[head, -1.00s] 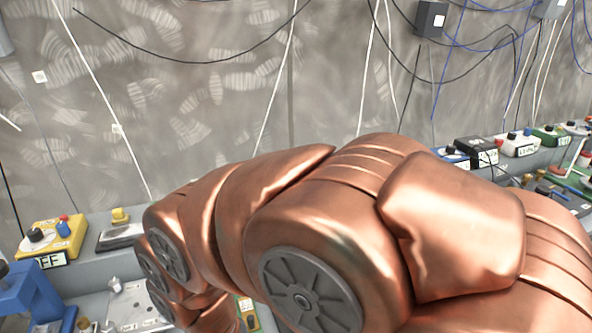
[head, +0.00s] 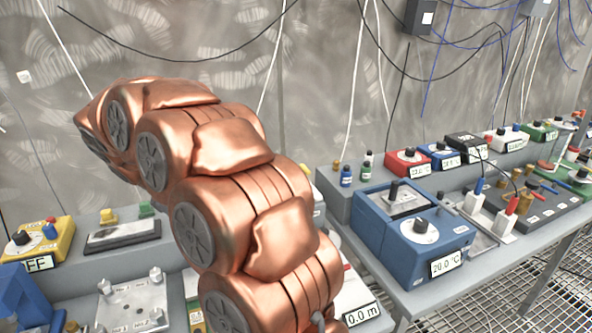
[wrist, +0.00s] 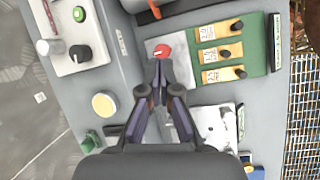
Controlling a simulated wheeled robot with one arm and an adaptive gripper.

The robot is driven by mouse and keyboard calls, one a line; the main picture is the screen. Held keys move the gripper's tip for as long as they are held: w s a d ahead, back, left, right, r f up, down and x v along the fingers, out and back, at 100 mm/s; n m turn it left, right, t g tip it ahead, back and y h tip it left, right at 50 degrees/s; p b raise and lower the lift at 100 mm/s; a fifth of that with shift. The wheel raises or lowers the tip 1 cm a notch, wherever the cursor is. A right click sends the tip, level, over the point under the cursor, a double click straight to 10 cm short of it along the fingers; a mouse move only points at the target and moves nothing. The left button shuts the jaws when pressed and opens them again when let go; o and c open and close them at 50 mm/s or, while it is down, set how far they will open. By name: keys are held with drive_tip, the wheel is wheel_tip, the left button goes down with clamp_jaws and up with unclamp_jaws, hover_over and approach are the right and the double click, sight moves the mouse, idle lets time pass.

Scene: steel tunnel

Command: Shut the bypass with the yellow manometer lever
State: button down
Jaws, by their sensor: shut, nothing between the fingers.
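My gripper (wrist: 160,66) is shut and empty in the wrist view, its fingertips close beside a red knob (wrist: 162,50); I cannot tell whether they touch. Right of the tips is a green board (wrist: 258,28) with yellow plates (wrist: 222,54) and black levers (wrist: 238,72). A round yellow knob (wrist: 104,104) is left of the fingers. I cannot make out a manometer or tell which part is its yellow lever. My gripper is hidden in the head view, where my copper arm covers the middle.
In the head view, a yellow box (head: 58,256) and a metal plate (head: 140,292) sit on the left bench. A blue 20.0 °C device (head: 405,262) and several coloured boxes are on the right bench. Cables hang along the wall.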

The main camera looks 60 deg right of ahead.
drive_tip(key=w+d+n+g+h, duration=0.1)
drive_tip(key=w+d+g+h, duration=0.1)
drive_tip(key=d, duration=1.1)
drive_tip(key=w+d+n+g+h+b, duration=0.1)
drive_tip(key=w+d+g+h, duration=0.2)
drive_tip(key=d, duration=1.1)
drive_tip(key=shift+w+r+n, duration=0.4)
drive_tip(key=shift+w, duration=0.8)
drive_tip(key=shift+d, duration=0.2)
drive_tip(key=p+x, duration=0.1)
drive_tip(key=x, duration=0.9)
drive_tip(key=shift+s, duration=0.1)
drive_tip(key=shift+s+d+r+p, duration=0.1)
drive_tip(key=shift+s+d+p, duration=0.45)
drive_tip(key=shift+d, duration=0.35)
drive_tip(key=shift+s+d, duration=0.45)
drive_tip(key=shift+d, duration=0.2)
